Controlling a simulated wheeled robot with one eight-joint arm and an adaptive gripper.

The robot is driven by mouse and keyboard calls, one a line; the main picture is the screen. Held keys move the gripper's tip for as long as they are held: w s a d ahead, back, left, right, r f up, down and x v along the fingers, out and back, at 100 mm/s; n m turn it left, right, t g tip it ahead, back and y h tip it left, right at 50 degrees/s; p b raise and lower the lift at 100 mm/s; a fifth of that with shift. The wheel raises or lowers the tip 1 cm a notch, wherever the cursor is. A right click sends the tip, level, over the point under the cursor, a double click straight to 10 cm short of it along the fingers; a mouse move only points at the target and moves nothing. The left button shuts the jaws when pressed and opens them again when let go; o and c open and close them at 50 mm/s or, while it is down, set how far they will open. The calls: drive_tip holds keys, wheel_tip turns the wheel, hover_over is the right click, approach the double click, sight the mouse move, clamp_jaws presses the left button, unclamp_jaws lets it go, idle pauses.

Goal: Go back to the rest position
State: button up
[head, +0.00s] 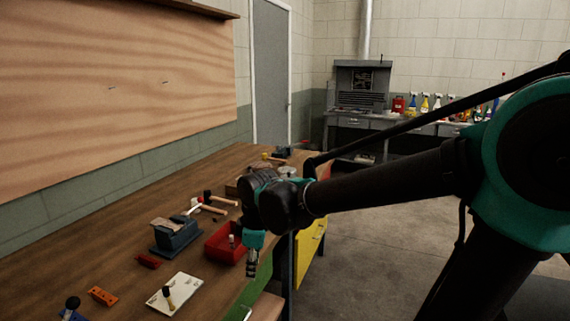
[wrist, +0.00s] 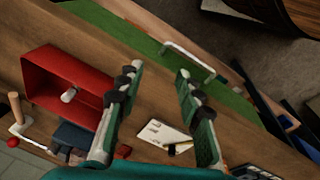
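My gripper (head: 251,266) hangs pointing down over the front edge of the wooden workbench (head: 120,221), just right of the red bin (head: 222,247) in the head view. In the wrist view my gripper (wrist: 158,72) has its two fingers well apart, with nothing between them. The red bin also shows in the wrist view (wrist: 62,62), left of the fingers, with a small whitish object in it. My arm reaches in from the right and hides part of the bench.
A blue vise (head: 174,238), hammers (head: 215,206), a white plate (head: 174,296) with a small tool on it and an orange block (head: 102,296) lie on the bench. A yellow cabinet (head: 310,252) stands at its front. The floor to the right is open.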

drive_tip(key=s+d+f+m+t, duration=0.1)
drive_tip(key=d+f+m, duration=0.2)
drive_tip(key=d, duration=0.6)
drive_tip(key=s+d+f+m+t+h, duration=0.1)
drive_tip(key=d+f+m, duration=0.3)
drive_tip(key=d+m, duration=0.4)
drive_tip(key=s+d+f+m, duration=0.1)
drive_tip(key=d+f+m, duration=0.3)
drive_tip(key=d, duration=0.6)
drive_tip(key=shift+s+d+m+t, duration=0.15)
drive_tip(key=shift+d+m+t, duration=0.25)
drive_tip(key=shift+m, duration=0.7)
